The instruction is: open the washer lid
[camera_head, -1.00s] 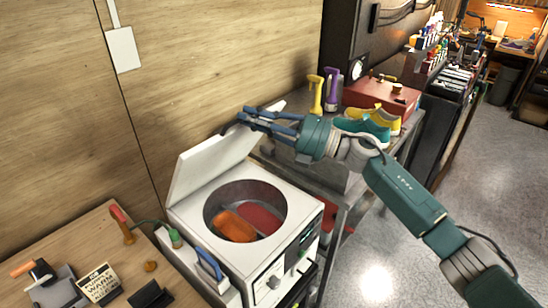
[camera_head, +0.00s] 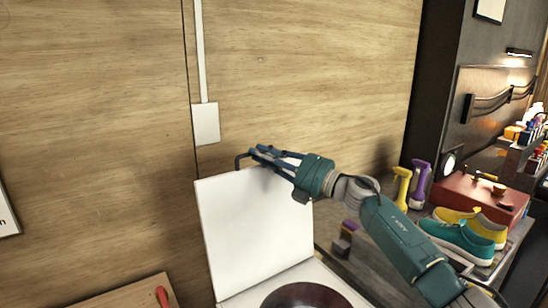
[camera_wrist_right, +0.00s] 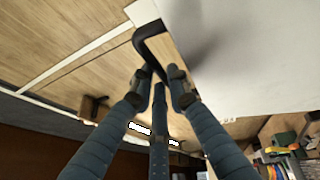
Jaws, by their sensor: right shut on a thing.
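The washer lid (camera_head: 255,235) is a white panel standing about upright at the back of the white washer (camera_head: 322,272). The round dark tub opening (camera_head: 305,296) shows at the bottom edge in the head view. My right gripper (camera_head: 262,154) is at the lid's top edge, shut on its dark handle (camera_head: 240,160). In the right wrist view the fingers (camera_wrist_right: 158,88) close at the black bent handle (camera_wrist_right: 146,36), beside the white lid face (camera_wrist_right: 250,60). My left gripper is out of view.
A wooden wall (camera_head: 90,130) with a white box (camera_head: 206,123) is behind the lid. To the right, a shelf holds teal sneakers (camera_head: 455,240), yellow sneakers (camera_head: 482,226), spray bottles (camera_head: 418,185) and a red case (camera_head: 470,200). A wooden table (camera_head: 120,294) lies at lower left.

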